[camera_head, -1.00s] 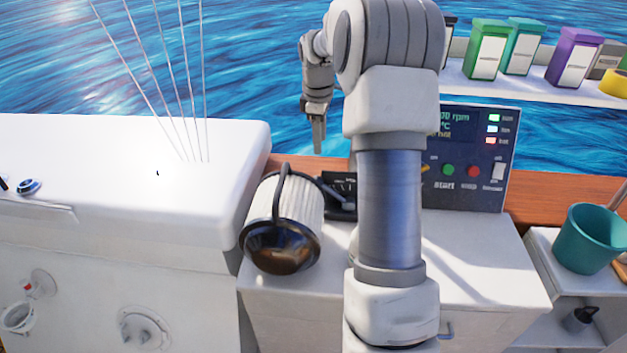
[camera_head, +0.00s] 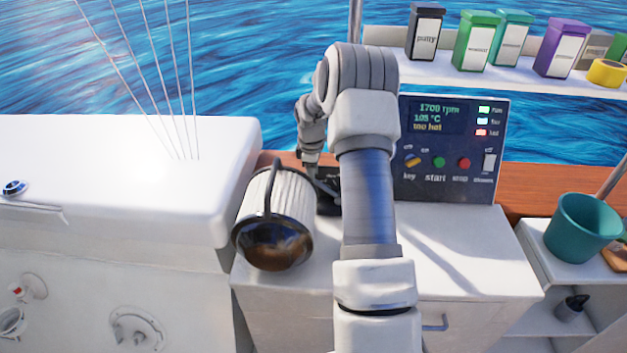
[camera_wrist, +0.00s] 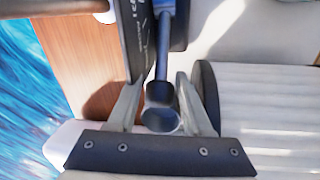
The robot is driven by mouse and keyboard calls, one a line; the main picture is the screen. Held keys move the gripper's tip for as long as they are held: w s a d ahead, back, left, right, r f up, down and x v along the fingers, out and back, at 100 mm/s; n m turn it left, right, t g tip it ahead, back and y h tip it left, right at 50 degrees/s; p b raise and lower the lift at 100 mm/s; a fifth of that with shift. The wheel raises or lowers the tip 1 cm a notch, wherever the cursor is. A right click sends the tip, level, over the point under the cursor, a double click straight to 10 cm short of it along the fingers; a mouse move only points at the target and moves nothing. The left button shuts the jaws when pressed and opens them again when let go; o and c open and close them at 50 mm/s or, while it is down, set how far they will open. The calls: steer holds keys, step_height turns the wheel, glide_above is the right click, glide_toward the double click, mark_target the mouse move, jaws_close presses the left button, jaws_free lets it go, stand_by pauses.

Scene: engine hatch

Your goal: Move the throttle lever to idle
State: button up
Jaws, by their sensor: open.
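The throttle lever (camera_wrist: 163,55) is a dark shaft with a rounded knob, rising from a black throttle box (camera_wrist: 134,35) in the wrist view. In the head view the throttle box (camera_head: 330,205) shows partly, between the ribbed white canister and my arm. My gripper (camera_wrist: 158,92) is open, with one finger on each side of the lever's knob. Gaps show between the knob and both fingers, so it is not clamped. In the head view my gripper (camera_head: 309,168) is down at the lever, and its fingertips are hard to make out.
The engine panel (camera_head: 450,150) reads "1700 rpm", "105 °C" and "too hot". A teal bucket (camera_head: 582,228) stands at the right. The white counter (camera_head: 465,255) ahead of the panel is clear.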

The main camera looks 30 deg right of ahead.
steer(key=shift+f, duration=0.55)
steer(key=shift+w, duration=0.1)
jaws_close()
steer(key=shift+d+r, duration=0.1)
stand_by(0.9)
